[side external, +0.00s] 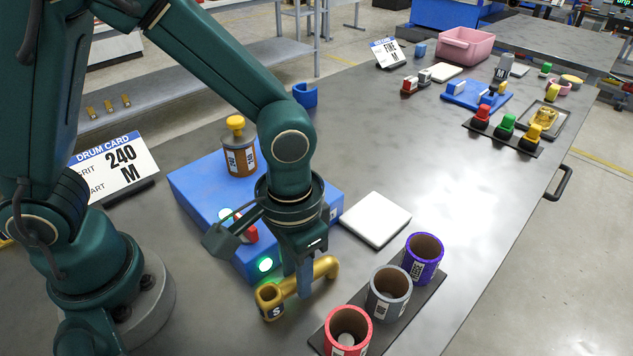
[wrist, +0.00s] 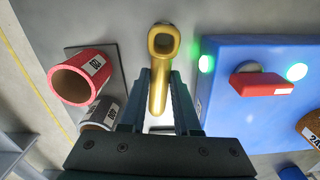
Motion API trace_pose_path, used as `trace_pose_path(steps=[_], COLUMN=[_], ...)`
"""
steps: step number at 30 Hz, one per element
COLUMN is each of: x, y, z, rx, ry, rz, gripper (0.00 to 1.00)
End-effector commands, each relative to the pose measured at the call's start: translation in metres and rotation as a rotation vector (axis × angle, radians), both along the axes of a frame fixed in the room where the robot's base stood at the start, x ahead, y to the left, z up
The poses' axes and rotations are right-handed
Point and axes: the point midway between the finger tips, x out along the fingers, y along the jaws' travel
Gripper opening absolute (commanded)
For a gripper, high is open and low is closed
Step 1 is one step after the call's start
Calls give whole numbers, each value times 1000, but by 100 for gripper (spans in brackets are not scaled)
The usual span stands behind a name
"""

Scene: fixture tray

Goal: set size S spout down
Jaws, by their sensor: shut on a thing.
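The size S spout (side external: 269,299) is a gold bent tube with a dark label marked S at its wider, open end. My gripper (side external: 304,284) is shut on its middle, in front of the blue box. The open end faces up at the left, and the other end bends at the right. The spout also shows in the wrist view (wrist: 158,90), between the two fingers of my gripper (wrist: 160,105), its squarish opening toward the camera. I cannot tell whether the spout touches the table.
Red (side external: 347,331), grey (side external: 388,293) and purple (side external: 423,258) cups stand in a row on a dark tray, right of the spout. A white pad (side external: 375,219) lies behind. The blue box (side external: 205,190) carries a brown drum (side external: 239,153), a red switch and lit green lamps.

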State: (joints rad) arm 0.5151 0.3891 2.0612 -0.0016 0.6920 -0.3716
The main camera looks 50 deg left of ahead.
Motion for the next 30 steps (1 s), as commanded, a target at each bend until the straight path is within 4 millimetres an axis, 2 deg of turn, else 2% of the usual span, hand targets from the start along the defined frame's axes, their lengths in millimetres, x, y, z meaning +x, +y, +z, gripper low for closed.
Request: trace_pose_path(steps=[14,15,17,18,26,30], x=[0,0,0,0,0,1], y=[0,0,0,0,0,-1], z=[-9,-10,-9,-9,-9,0], rx=[-1,0,-1,-1,-1,-3], ry=[-2,-1,-1,-1,-2,-5], rz=[0,0,0,0,0,0], gripper=[0,34,57,60,60,60])
